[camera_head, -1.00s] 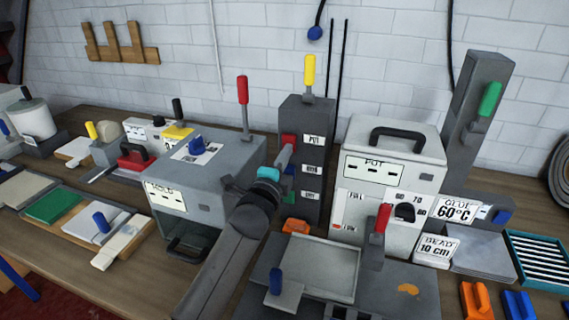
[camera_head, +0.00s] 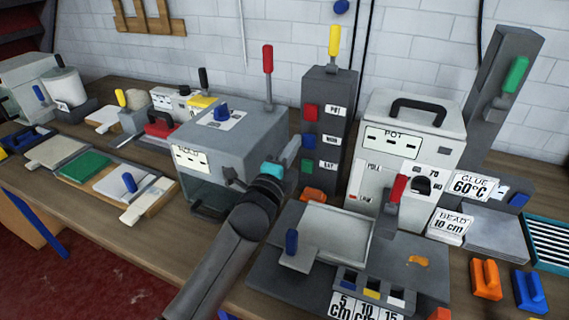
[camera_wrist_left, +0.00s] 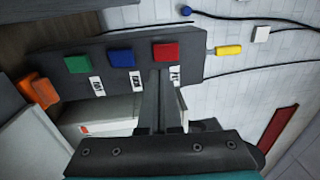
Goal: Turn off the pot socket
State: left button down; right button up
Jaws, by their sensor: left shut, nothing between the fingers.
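The dark grey socket tower (camera_head: 343,92) stands at the back of the bench with a red switch (camera_head: 311,110), a blue switch (camera_head: 308,142) and a green switch (camera_head: 306,166) in a column. The POT label (camera_head: 333,110) sits beside the red switch. My left gripper (camera_head: 293,149) is shut and empty, just left of the tower beside the blue switch in the picture. In the left wrist view my shut fingers (camera_wrist_left: 162,75) point at the red switch (camera_wrist_left: 166,52); contact cannot be told. My right gripper is not in view.
The white POT unit (camera_head: 415,135) with a black handle stands right of the tower. A grey box machine (camera_head: 225,150) is to the left. A plate with a red lever (camera_head: 397,190) lies in front. Orange and blue blocks (camera_head: 487,280) are at front right.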

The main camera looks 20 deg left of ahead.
pick_arm(q)
jog(key=s, duration=0.5)
jog(key=shift+s+f, duration=0.25)
jog(key=shift+s, duration=0.05)
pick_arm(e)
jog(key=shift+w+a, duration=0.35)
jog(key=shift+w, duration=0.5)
